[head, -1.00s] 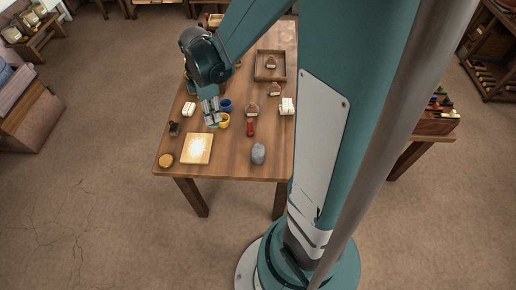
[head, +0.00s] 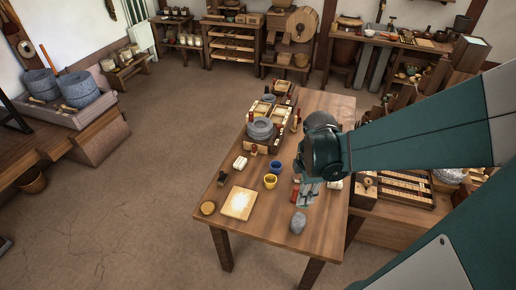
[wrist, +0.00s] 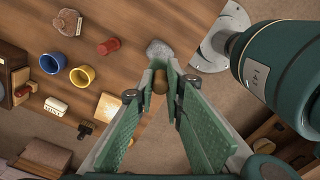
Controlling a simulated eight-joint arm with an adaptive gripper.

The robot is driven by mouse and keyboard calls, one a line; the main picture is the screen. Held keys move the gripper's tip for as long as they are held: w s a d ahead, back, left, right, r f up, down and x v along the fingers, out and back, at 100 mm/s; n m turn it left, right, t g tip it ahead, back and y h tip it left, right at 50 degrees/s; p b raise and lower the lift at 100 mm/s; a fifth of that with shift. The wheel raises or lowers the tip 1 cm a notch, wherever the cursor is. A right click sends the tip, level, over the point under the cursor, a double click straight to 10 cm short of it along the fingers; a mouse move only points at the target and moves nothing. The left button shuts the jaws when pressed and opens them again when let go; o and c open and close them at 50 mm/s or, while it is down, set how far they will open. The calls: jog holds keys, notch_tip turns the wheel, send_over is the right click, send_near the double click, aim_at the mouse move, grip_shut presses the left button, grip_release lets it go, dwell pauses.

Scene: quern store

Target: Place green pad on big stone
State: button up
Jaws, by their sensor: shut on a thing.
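My gripper (head: 307,199) is above the table's near right part, right of the cups and behind the smooth grey stone (head: 298,222). In the wrist view its fingertips (wrist: 160,76) close on a small brown piece (wrist: 159,82). The green textured plates beside it look like parts of my fingers; I cannot make out a separate green pad. The grey stone shows just beyond the fingertips in the wrist view (wrist: 158,50). I cannot tell which is meant as the big stone.
A red piece (wrist: 108,46) lies near the cups. Bare wood surrounds the grey stone.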

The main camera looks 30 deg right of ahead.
jog(key=shift+f, duration=0.1)
dwell(0.3)
jog(key=b, duration=0.2)
send_near(299, 219)
dwell(0.4)
jog(key=shift+f, duration=0.1)
jog(key=shift+f+b, duration=0.4)
jog(key=shift+f, duration=1.6)
jog(key=shift+f, duration=0.2)
jog(key=o, duration=0.8)
jog(key=shift+r, duration=0.2)
jog(key=shift+r+p, duration=1.55)
jog(key=shift+r, duration=4.45)
